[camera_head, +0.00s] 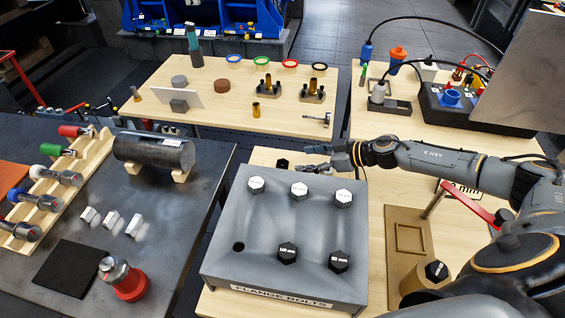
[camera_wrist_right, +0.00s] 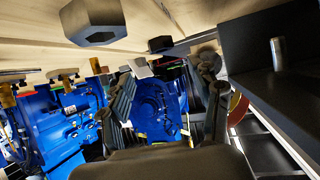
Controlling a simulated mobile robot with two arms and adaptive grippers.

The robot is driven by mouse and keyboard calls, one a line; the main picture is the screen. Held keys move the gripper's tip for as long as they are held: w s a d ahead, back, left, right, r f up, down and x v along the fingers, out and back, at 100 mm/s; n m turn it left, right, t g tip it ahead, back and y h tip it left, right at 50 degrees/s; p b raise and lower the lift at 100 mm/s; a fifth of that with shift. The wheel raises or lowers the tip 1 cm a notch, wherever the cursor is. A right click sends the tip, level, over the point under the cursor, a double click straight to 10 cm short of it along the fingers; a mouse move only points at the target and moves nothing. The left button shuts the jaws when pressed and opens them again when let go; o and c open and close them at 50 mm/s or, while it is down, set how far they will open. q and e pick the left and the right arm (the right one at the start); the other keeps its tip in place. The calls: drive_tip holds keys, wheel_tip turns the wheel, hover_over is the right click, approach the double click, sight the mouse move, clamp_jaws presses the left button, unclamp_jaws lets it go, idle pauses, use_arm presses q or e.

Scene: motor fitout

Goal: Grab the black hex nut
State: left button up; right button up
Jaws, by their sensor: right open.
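The black hex nut (camera_head: 282,164) sits on the light wooden bench just behind the grey flange bolts box. In the right wrist view the black nut (camera_wrist_right: 160,44) shows small and dark, a little beyond the fingertips and roughly between them. My right gripper (camera_head: 308,170) reaches in from the right at the box's back edge, its fingers pointing left towards the nut, apart from it. In the right wrist view the gripper (camera_wrist_right: 172,68) is open and empty. My left gripper is not in view.
The flange bolts box (camera_head: 215,262) carries white and black hex bolt heads. A larger grey hex piece (camera_wrist_right: 92,20) lies nearer the right wrist camera. A back bench (camera_head: 215,120) holds rings and brass parts. A red-handled tool (camera_head: 470,203) lies under my right arm.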

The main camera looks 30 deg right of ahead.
sight(284, 163)
drive_tip(key=p+x, duration=0.1)
drive_tip(key=x, duration=0.6)
drive_tip(key=shift+a+f, duration=0.1)
drive_tip(key=shift+f, duration=0.1)
drive_tip(key=shift+s, duration=0.1)
clamp_jaws()
